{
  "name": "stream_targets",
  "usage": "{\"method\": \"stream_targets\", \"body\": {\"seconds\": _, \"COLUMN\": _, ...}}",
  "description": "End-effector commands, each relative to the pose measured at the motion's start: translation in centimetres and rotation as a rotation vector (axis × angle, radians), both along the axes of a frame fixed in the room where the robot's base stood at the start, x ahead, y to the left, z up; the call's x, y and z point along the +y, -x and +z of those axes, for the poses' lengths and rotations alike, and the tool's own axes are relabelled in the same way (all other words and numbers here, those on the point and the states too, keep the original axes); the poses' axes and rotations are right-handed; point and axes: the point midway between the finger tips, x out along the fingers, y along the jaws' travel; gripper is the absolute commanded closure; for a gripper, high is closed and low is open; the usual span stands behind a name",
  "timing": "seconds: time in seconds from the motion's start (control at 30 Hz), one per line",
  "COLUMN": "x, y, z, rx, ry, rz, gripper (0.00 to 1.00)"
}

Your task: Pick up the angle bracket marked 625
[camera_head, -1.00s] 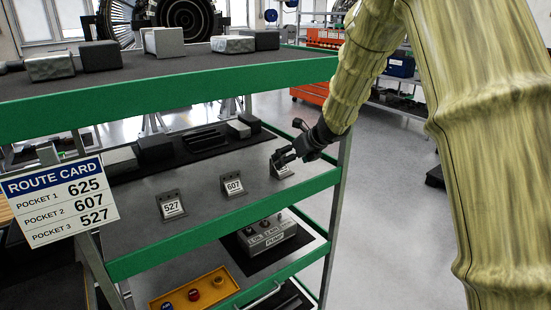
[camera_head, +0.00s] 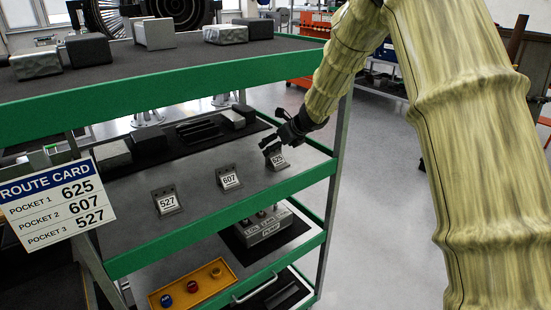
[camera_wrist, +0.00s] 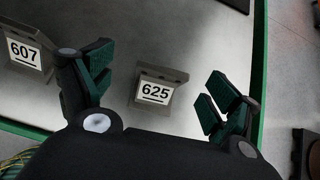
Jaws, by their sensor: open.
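The angle bracket marked 625 (camera_head: 277,158) stands on the middle shelf near its right end. In the wrist view the 625 bracket (camera_wrist: 157,88) lies between my two spread fingers, nearer the left one, with its label facing the camera. My gripper (camera_head: 272,142) is open and empty, just above and behind the bracket in the head view. In the wrist view my gripper (camera_wrist: 158,95) shows a gap on both sides of the bracket. Whether the fingertips reach down to its height I cannot tell.
The 607 bracket (camera_head: 229,178) stands left of it, close to my left finger in the wrist view. The 527 bracket (camera_head: 166,201) is farther left. The shelf's green front rail (camera_head: 225,215) runs before them. A route card (camera_head: 58,200) hangs at the left. The top shelf (camera_head: 165,78) overhangs the back.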

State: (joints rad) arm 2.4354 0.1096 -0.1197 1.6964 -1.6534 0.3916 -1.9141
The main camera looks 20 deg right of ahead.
Motion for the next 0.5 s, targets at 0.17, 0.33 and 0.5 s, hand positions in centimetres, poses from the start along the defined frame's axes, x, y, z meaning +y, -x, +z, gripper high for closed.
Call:
{"method": "stream_targets", "body": {"seconds": 0.17, "x": 0.0, "y": -1.1, "z": -1.2, "rx": 0.002, "ry": -0.002, "rz": -0.001, "gripper": 0.11}}
{"method": "stream_targets", "body": {"seconds": 0.33, "x": 0.3, "y": -2.2, "z": -2.5, "rx": 0.001, "ry": -0.001, "rz": -0.001, "gripper": 0.11}}
{"method": "stream_targets", "body": {"seconds": 0.5, "x": 0.6, "y": -2.7, "z": -3.2, "rx": 0.001, "ry": -0.001, "rz": 0.000, "gripper": 0.11}}
